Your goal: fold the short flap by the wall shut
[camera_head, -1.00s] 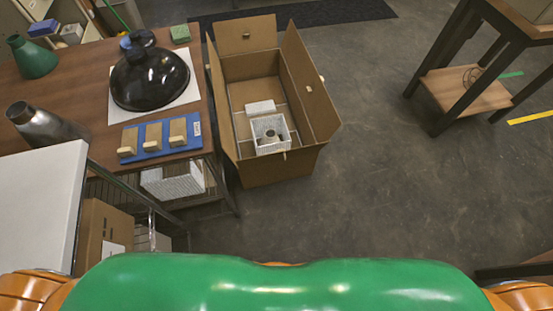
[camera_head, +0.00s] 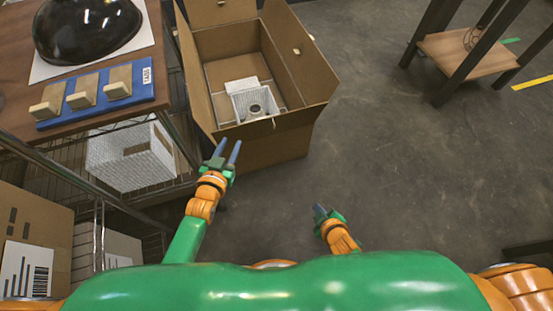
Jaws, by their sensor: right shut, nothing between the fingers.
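An open cardboard box (camera_head: 262,150) stands on the floor. Its far short flap (camera_head: 218,11) stands up at the top edge of the view and is partly cut off. The long left flap (camera_head: 193,72) and long right flap (camera_head: 298,52) also stand open. The near short flap (camera_head: 290,119) is folded outward at the near rim. No wall of the room is in view. My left gripper (camera_head: 228,148) is open and empty, its two fingers apart near the box's near left corner. My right gripper (camera_head: 319,211) is shut and empty, over bare floor in front of the box.
Inside the box are a white basket (camera_head: 253,103) and a white block. The wooden table (camera_head: 25,95) on the left holds a black dome (camera_head: 85,28) and a blue tray (camera_head: 95,97). A wire shelf stands below it.

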